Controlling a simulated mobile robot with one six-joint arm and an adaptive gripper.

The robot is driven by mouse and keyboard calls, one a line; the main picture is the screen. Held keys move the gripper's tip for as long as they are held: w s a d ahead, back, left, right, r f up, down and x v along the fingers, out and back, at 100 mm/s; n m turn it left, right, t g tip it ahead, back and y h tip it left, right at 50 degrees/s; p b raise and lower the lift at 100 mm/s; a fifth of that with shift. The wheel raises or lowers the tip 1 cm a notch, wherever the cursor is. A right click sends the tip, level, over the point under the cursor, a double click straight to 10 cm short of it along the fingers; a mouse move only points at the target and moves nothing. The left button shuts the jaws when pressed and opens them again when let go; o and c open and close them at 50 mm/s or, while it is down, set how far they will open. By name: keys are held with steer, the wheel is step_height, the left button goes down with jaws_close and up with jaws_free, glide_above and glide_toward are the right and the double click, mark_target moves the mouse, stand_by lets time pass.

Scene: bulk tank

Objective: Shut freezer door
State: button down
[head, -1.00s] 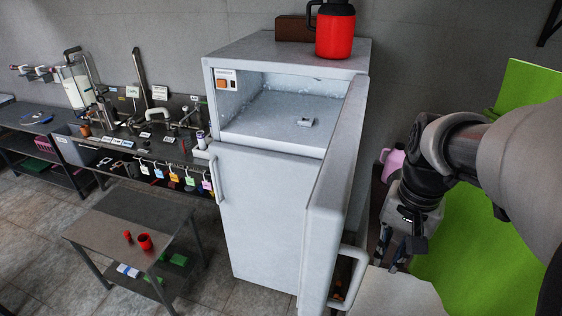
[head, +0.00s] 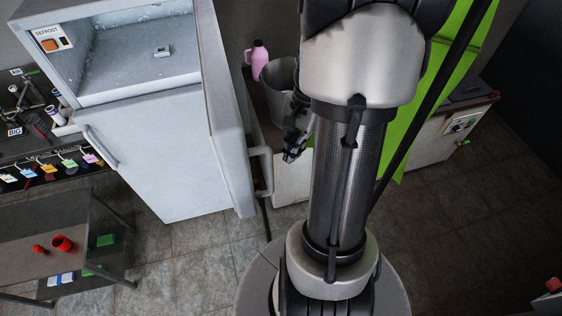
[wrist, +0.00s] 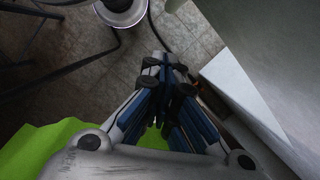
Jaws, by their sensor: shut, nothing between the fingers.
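The white freezer (head: 150,140) stands at the left of the head view, its upper compartment (head: 130,70) uncovered. The freezer door (head: 228,110) stands wide open, swung out towards me and seen nearly edge-on. Its handle (head: 264,172) sticks out to the right of the door. My gripper (head: 290,157) is shut and empty, to the right of the door and a little above the handle in the picture; whether they touch I cannot tell. In the wrist view my gripper (wrist: 165,75) shows closed fingers with nothing between them.
A pink bottle (head: 257,58) and a grey bucket (head: 278,80) stand behind the gripper. A green panel (head: 425,110) is behind my arm. A low table (head: 50,225) with red cups is at lower left. Tiled floor (head: 190,245) is open before the freezer.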

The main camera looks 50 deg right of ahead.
steer(key=shift+a+f+p, duration=0.1)
steer(key=shift+a+f, duration=0.1)
steer(key=shift+a, duration=0.5)
steer(key=shift+a+f+p, duration=0.1)
steer(key=shift+a+f, duration=0.15)
steer(key=shift+a, duration=0.45)
steer(key=shift+a+f+p, duration=0.1)
steer(key=shift+a+f, duration=0.1)
steer(key=shift+a, duration=0.5)
steer(key=shift+a, duration=0.15)
